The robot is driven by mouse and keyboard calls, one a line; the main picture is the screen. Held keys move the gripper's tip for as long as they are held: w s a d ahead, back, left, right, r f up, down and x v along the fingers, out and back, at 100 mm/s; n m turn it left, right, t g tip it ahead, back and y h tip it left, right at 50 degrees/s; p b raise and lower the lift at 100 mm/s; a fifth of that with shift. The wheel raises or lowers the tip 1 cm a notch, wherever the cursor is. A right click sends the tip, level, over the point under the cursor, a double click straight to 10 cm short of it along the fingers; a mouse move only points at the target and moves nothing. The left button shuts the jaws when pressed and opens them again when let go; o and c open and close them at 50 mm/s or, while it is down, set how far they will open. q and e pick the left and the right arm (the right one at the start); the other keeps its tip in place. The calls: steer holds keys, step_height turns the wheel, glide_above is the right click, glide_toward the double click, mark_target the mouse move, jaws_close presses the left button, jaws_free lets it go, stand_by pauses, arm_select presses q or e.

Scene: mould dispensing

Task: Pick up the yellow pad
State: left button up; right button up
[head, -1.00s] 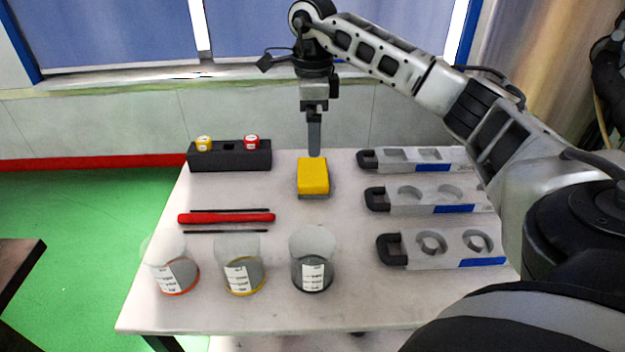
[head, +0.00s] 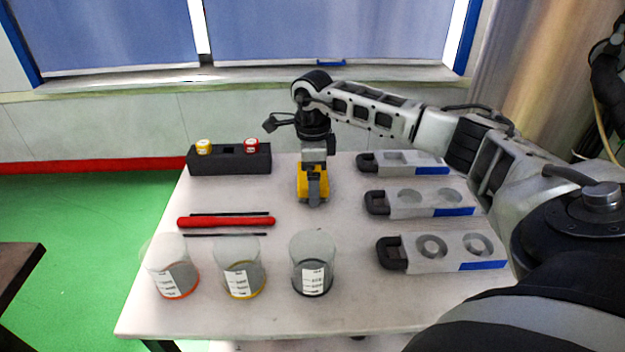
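The yellow pad (head: 303,189) lies on the white table near its back middle, partly hidden behind my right gripper. My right gripper (head: 315,194) points straight down at the pad, with a grey finger in front of the pad's near side. Only the near finger shows clearly, so I cannot tell whether the gripper is open or shut, or whether it touches the pad. My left gripper is not in view.
A black holder (head: 230,160) with a yellow-capped and a red-capped bottle stands at the back left. A red tool (head: 226,222) lies between thin black rods. Beakers (head: 312,264) line the front. Grey moulds (head: 440,251) with black handles lie at the right.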

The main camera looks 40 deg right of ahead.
steer(key=c, duration=0.7)
steer(key=shift+r, duration=0.15)
